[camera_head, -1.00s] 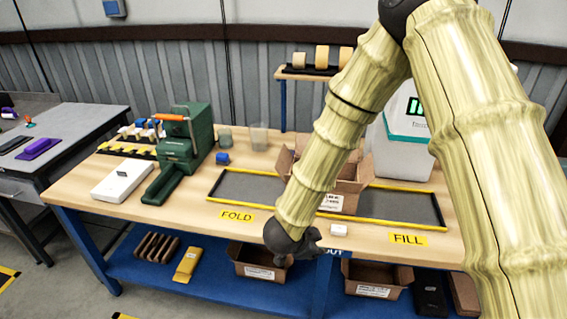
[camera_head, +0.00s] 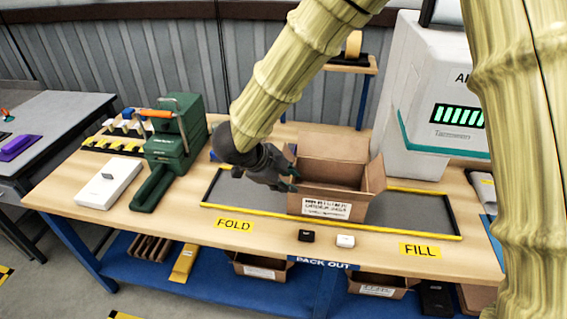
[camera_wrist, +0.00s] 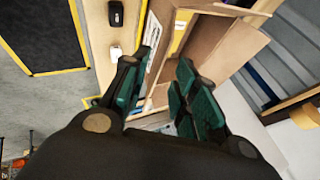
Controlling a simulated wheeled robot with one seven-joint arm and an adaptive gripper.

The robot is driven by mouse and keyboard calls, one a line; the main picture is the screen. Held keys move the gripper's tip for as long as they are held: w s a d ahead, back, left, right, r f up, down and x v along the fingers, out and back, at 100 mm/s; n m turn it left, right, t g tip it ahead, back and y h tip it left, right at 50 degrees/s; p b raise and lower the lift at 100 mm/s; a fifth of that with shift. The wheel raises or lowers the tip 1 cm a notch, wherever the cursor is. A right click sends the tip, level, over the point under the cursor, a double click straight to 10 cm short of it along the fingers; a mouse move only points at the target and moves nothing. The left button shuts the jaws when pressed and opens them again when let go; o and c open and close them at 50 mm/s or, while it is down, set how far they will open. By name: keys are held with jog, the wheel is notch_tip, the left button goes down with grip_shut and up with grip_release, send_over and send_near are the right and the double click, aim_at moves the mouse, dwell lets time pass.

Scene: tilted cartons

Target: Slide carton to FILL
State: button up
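The open brown carton (camera_head: 338,204) sits upright on the dark, yellow-edged strip (camera_head: 415,210), between the FOLD label (camera_head: 234,224) and the FILL label (camera_head: 420,250), nearer the middle. Its flaps are spread. My gripper (camera_head: 291,180) is at the carton's left side, at about the height of its upper part. In the wrist view my gripper (camera_wrist: 160,90) has its green-padded fingers apart, with the carton (camera_wrist: 215,45) just beyond them. I cannot tell whether a finger touches the carton.
A black block (camera_head: 306,236) and a white block (camera_head: 346,241) lie in front of the strip. A green press (camera_head: 176,150) and a white box (camera_head: 109,183) stand at left. A large white machine (camera_head: 440,100) stands behind at right. The strip right of the carton is clear.

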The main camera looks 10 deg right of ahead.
jog(key=w, duration=0.1)
jog(key=p, duration=0.2)
send_near(310, 195)
jog(key=x, duration=0.4)
jog(key=shift+w+d+f, duration=0.15)
jog(key=shift+w+f, duration=0.05)
jog(key=shift+f, duration=0.05)
dwell(0.3)
grip_shut()
